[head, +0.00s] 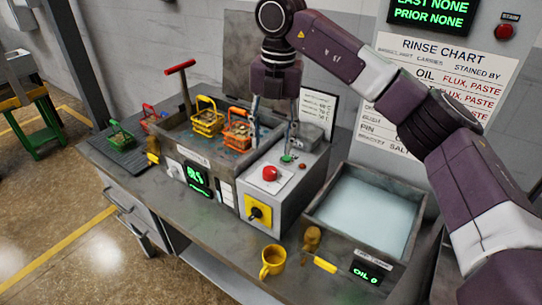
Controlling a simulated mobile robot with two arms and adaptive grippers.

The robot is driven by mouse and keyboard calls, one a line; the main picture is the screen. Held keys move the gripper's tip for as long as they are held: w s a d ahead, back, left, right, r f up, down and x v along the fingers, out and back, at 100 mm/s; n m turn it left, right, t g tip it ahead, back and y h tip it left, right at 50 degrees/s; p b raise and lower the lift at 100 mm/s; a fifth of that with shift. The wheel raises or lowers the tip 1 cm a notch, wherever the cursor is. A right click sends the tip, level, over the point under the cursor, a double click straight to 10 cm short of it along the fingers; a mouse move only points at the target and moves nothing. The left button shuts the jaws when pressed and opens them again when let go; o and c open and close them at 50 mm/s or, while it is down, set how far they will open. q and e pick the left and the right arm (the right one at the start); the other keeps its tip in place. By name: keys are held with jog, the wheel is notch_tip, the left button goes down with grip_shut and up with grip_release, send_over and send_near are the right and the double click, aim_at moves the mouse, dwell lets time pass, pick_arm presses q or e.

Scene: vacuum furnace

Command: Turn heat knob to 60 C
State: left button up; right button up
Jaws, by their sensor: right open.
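A black rotary knob on a yellow plate (258,212) is on the front of the grey control box (285,200). A small pale knob-like part (175,168) is on the tank front, left of a green-lit display (197,180). The labels are too small to read, so I cannot tell which one is the heat knob. My right gripper (272,130) is open and points down above the back of the control box, behind its red button (270,173). It is apart from both knobs. My left gripper is not in view.
Orange (238,130) and yellow (208,118) baskets sit in the tank left of the box. A rinse basin (365,207) stands at right. A red T-handle (180,68) rises behind.

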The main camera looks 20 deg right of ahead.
notch_tip(320, 180, up, 4)
jog(key=shift+d+f, duration=0.1)
dwell(0.4)
